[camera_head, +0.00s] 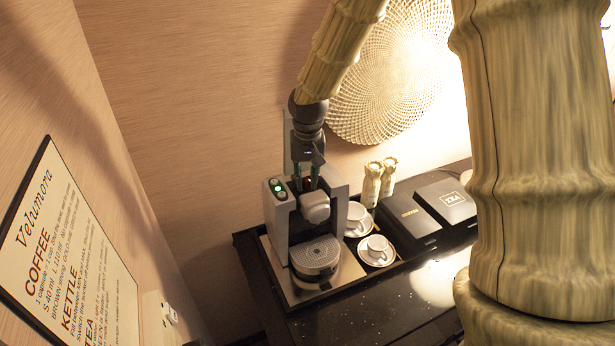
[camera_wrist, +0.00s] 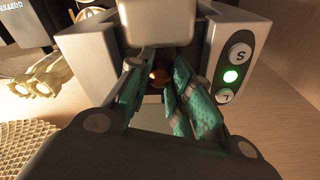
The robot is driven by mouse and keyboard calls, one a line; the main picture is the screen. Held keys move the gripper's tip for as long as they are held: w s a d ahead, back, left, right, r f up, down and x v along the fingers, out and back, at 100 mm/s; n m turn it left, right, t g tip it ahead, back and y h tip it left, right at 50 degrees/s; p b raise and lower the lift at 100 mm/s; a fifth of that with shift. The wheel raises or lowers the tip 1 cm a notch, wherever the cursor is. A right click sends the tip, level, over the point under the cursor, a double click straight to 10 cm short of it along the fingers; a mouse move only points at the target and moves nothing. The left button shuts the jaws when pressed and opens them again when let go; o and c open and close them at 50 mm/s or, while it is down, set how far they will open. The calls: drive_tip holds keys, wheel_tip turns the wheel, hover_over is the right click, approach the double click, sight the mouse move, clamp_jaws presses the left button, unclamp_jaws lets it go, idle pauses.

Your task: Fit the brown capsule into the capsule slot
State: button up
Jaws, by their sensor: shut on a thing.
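The coffee machine (camera_head: 278,222) stands at the left of the counter, with a lit green button on its side panel, which also shows in the wrist view (camera_wrist: 231,76). My gripper (camera_head: 308,180) points down at the top of the machine. In the wrist view its teal-padded fingers (camera_wrist: 155,88) reach into the opening between the machine's side walls. They are shut on the brown capsule (camera_wrist: 158,75), of which only a small, dark brown part shows between the fingertips. The slot itself is hidden behind the fingers, so I cannot tell how far the capsule sits in it.
Two white cups on saucers (camera_head: 377,247) stand right of the machine. A side wall with a sign (camera_head: 75,250) is at the left. The counter's front (camera_head: 370,315) is clear.

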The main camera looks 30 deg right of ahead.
drive_tip(key=shift+s+a+f, duration=0.1)
drive_tip(key=shift+s+f, duration=0.2)
drive_tip(key=shift+f, duration=0.15)
drive_tip(key=o, duration=0.6)
drive_tip(key=shift+f, duration=0.15)
drive_tip(key=shift+o, duration=0.6)
drive_tip(key=shift+w+f, duration=0.15)
drive_tip(key=shift+r, duration=0.35)
drive_tip(key=shift+w+r, duration=0.2)
drive_tip(key=shift+r, duration=0.4)
wheel_tip(320, 180, up, 12)
drive_tip(key=s+b, duration=0.1)
drive_tip(key=b, duration=0.4)
drive_tip(key=shift+s+a, duration=0.15)
drive_tip(key=shift+s, duration=0.1)
